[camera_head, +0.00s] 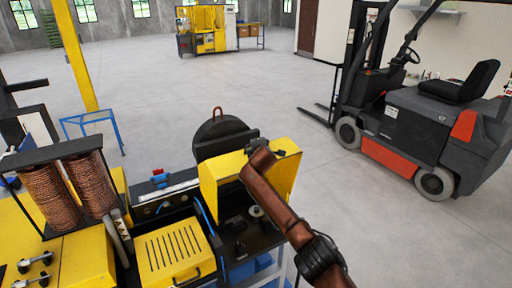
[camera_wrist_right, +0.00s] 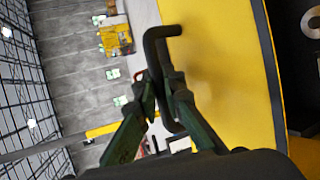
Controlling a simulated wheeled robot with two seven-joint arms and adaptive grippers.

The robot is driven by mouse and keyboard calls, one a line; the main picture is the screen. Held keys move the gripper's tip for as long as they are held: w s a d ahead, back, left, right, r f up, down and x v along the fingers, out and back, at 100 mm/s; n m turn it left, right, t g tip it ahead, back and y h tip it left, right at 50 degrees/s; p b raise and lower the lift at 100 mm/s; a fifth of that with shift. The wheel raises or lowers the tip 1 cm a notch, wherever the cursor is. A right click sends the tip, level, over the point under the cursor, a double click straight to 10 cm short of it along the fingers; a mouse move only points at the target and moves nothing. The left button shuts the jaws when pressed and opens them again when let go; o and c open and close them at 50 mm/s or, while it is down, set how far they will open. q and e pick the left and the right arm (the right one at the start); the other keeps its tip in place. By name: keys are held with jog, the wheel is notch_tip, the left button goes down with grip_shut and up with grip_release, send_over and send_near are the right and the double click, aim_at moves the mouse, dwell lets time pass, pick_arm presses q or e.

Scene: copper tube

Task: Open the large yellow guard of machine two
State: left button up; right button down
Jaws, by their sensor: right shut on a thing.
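The large yellow guard (camera_head: 284,168) of the machine sits at the right end of the bench in the head view. It looks raised, with the dark work area and a pale round part (camera_head: 256,211) visible below it. In the right wrist view the guard's yellow panel (camera_wrist_right: 225,75) fills the right half, with a black bent handle (camera_wrist_right: 162,32) on it. My right gripper (camera_wrist_right: 163,88) is shut on the handle. In the head view my right gripper (camera_head: 256,146) is at the guard's top edge, its fingers too small to make out. My left gripper is out of view.
A smaller yellow slotted cover (camera_head: 173,254) with a black handle lies left of the guard. Copper coils (camera_head: 67,188) stand farther left. A dark round part (camera_head: 221,133) stands behind the guard. A forklift (camera_head: 425,120) is parked at the right, with open floor between.

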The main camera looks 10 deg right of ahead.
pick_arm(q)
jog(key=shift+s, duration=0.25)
pick_arm(e)
jog(key=c, duration=2)
grip_release()
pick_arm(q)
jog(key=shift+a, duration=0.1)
pick_arm(e)
jog(key=shift+s, duration=0.1)
jog(key=shift+s+a+r, duration=0.1)
jog(key=shift+s+r, duration=0.1)
jog(key=shift+s, duration=0.3)
jog(key=v, duration=1)
jog(key=shift+s+r, duration=0.15)
jog(key=shift+s, duration=0.2)
